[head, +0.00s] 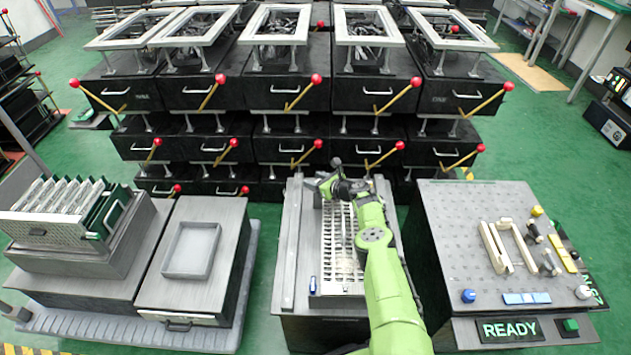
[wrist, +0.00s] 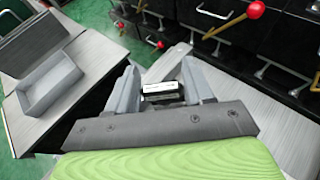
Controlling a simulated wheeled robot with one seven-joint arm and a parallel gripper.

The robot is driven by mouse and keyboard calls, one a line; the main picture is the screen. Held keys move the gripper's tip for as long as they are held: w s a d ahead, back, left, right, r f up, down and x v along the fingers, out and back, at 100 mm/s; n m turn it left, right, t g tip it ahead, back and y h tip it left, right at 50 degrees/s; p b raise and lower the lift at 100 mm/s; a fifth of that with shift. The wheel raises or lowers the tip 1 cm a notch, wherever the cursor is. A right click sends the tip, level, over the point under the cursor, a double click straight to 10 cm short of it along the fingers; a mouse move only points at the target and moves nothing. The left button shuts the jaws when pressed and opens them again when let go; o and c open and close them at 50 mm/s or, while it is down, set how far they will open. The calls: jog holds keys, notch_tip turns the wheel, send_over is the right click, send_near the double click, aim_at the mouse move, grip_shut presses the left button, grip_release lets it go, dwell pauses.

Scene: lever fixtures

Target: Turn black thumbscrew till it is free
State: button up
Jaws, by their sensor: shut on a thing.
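My gripper (head: 322,184) is at the far end of the middle grey fixture, low over its top. In the wrist view my gripper (wrist: 160,82) has its two grey fingers on either side of a small dark piece with a pale face (wrist: 162,90). I take this piece to be the black thumbscrew, with the fingers shut on it. Its thread and seat are hidden, so I cannot tell how far out it is. A grey bar (wrist: 167,63) lies just beyond the fingertips.
The middle fixture holds a slotted metal rack (head: 341,250). A shallow grey tray (head: 167,272) is on the left stand. The right bench (head: 455,235) carries several small parts and a READY sign (head: 510,330). Black drawers with red-knobbed levers (head: 317,79) stand close behind my gripper.

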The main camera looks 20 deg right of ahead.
jog(key=shift+s+d+f, duration=0.1)
jog(key=o, duration=1)
jog(key=shift+s, duration=0.1)
jog(key=shift+c, duration=0.2)
